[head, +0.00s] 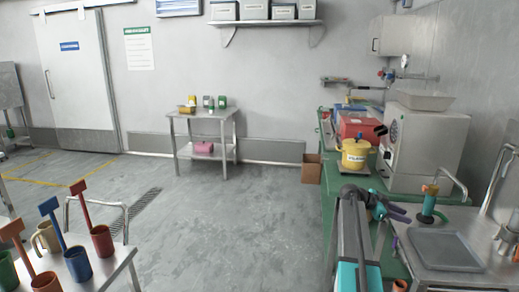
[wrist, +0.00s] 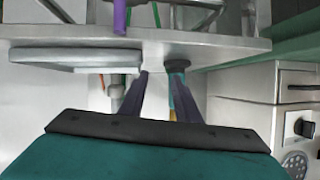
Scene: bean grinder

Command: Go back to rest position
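My gripper (head: 398,213) is at the right of the head view, over the gap at the near end of the green bench and left of the steel sink counter. In the wrist view, the two dark purple fingers of my gripper (wrist: 161,73) reach forward from the dark palm edge. Their tips are apart with a pale gap between them, and I see nothing held. A teal upright item with an orange top (head: 429,203) stands on the counter just right of my gripper.
The steel counter (head: 490,262) carries a grey tray (head: 446,250). A yellow pot (head: 355,152) and a white machine (head: 423,145) stand behind on the green bench. A small table with colored mugs (head: 101,240) is at left. The middle floor is clear.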

